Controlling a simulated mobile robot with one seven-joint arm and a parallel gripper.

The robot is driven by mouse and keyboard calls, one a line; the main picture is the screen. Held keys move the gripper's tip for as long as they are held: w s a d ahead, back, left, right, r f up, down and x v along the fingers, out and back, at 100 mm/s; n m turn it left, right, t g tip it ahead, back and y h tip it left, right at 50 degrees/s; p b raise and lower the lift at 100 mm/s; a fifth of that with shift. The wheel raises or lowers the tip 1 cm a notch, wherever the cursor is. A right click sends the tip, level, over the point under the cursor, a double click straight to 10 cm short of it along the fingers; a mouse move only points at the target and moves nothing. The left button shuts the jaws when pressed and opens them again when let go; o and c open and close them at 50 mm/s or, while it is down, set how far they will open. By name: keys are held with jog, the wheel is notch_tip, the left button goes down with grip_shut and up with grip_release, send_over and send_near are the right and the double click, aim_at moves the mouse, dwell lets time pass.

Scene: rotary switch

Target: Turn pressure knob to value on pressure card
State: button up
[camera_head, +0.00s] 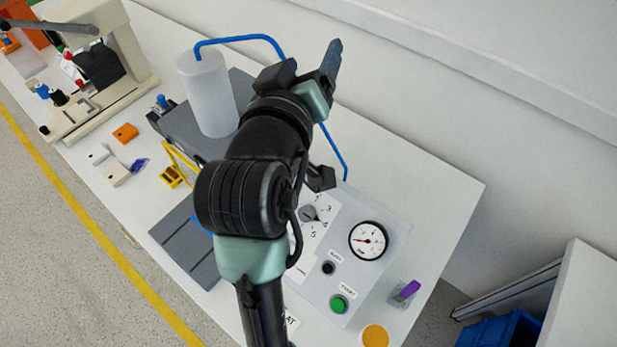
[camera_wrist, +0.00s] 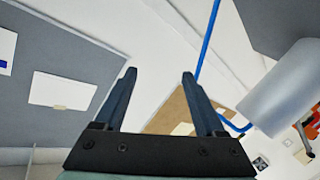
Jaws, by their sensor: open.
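The pressure knob (camera_head: 309,213) is a small grey rotary knob on a white dial with printed numbers, partly hidden behind my arm in the head view. A round pressure gauge (camera_head: 368,241) with a red needle sits to its right. My gripper (camera_head: 333,62) is raised above the back of the table, well away from the knob, pointing up and away. In the wrist view my gripper (camera_wrist: 160,88) is open with nothing between its fingers. I cannot identify the pressure card; white cards (camera_wrist: 62,91) hang on a grey board in the wrist view, their text unreadable.
A white cylinder (camera_head: 207,95) with a blue hose (camera_head: 240,39) stands left of my gripper. A green button (camera_head: 339,304) and a black button (camera_head: 328,268) lie below the dial.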

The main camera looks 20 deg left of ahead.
jog(key=s+a+f+n+g+h+p, duration=0.3)
jog(key=s+f+g+p, duration=0.35)
jog(key=f, duration=0.55)
jog(key=n+g+p, duration=0.2)
jog(key=n+p, duration=0.1)
jog(key=n, duration=0.1)
send_near(305, 214)
jog(key=shift+h, duration=0.4)
jog(key=x, duration=0.8)
jog(key=shift+w+a+f+p, duration=0.25)
jog(key=shift+f+p, duration=0.05)
jog(key=shift+c, duration=0.4)
grip_shut()
